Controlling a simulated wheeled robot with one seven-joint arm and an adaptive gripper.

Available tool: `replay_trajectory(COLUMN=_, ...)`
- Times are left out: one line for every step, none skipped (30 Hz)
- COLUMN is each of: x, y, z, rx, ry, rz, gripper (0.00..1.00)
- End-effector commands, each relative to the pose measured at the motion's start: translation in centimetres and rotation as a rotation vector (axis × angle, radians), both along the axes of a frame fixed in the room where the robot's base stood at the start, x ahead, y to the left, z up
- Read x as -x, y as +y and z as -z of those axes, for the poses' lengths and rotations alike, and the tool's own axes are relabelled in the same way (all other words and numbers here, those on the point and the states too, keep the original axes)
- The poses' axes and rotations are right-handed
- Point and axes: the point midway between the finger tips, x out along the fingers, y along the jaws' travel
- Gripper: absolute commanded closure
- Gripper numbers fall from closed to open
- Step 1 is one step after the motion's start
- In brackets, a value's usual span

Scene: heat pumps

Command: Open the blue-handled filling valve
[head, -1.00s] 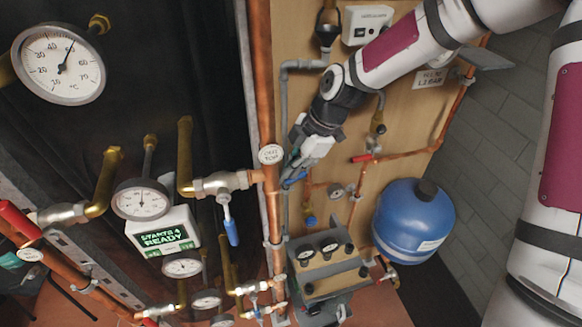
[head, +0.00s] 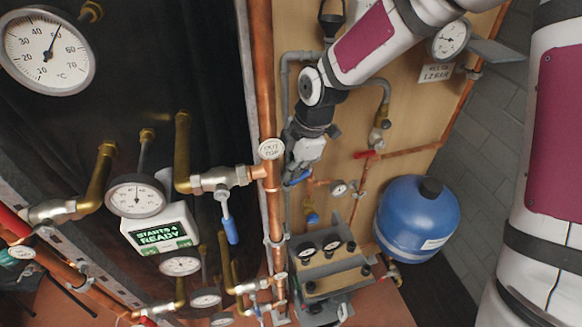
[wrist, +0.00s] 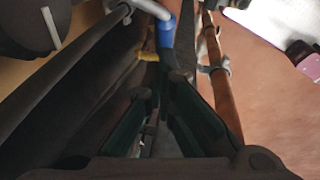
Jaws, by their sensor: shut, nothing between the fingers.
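A blue lever handle (head: 299,178) shows on the pipework of the wooden panel, just below my gripper. My gripper (head: 296,168) points down at it, with its fingers shut and empty. In the wrist view a blue handle (wrist: 165,32) on a grey metal fitting lies beyond my fingers (wrist: 160,85). I cannot tell whether the fingers touch the handle.
Another blue-handled valve (head: 230,230) hangs left of the vertical copper pipe (head: 263,80). A red lever (head: 364,155), a small gauge (head: 339,187) and a blue tank (head: 417,222) are to the right. A grey pump unit (head: 325,265) stands below.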

Motion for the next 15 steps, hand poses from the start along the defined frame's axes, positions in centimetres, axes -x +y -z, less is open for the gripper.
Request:
replay_trajectory(x=0.0, y=0.0, z=0.4, rx=0.0, ry=0.002, rz=-0.001, gripper=1.0)
replay_trajectory(x=0.0, y=0.0, z=0.5, rx=0.0, ry=0.003, rz=-0.001, gripper=1.0)
replay_trajectory(x=0.0, y=0.0, z=0.6, rx=0.0, ry=0.002, rz=-0.001, gripper=1.0)
replay_trajectory(x=0.0, y=0.0, z=0.8, rx=0.0, ry=0.002, rz=-0.001, gripper=1.0)
replay_trajectory(x=0.0, y=0.0, z=0.9, rx=0.0, ry=0.002, rz=-0.001, gripper=1.0)
replay_trajectory(x=0.0, y=0.0, z=1.1, rx=-0.001, ry=0.002, rz=-0.001, gripper=1.0)
replay_trajectory(x=0.0, y=0.0, z=1.2, rx=-0.001, ry=0.002, rz=-0.001, gripper=1.0)
replay_trajectory(x=0.0, y=0.0, z=1.3, rx=-0.001, ry=0.002, rz=-0.001, gripper=1.0)
replay_trajectory(x=0.0, y=-0.1, z=1.4, rx=-0.001, ry=0.002, rz=-0.001, gripper=1.0)
replay_trajectory(x=-0.1, y=-0.1, z=1.5, rx=-0.001, ry=0.002, rz=-0.001, gripper=1.0)
replay_trajectory(x=0.0, y=-0.1, z=1.6, rx=-0.001, ry=0.002, rz=-0.001, gripper=1.0)
replay_trajectory(x=0.0, y=-0.1, z=1.8, rx=-0.001, ry=0.001, rz=-0.001, gripper=1.0)
replay_trajectory(x=-0.1, y=-0.1, z=1.9, rx=-0.001, ry=0.001, rz=-0.001, gripper=1.0)
replay_trajectory(x=-0.1, y=-0.2, z=2.0, rx=-0.001, ry=0.001, rz=-0.001, gripper=1.0)
replay_trajectory(x=-0.1, y=-0.2, z=2.1, rx=-0.001, ry=0.001, rz=-0.001, gripper=1.0)
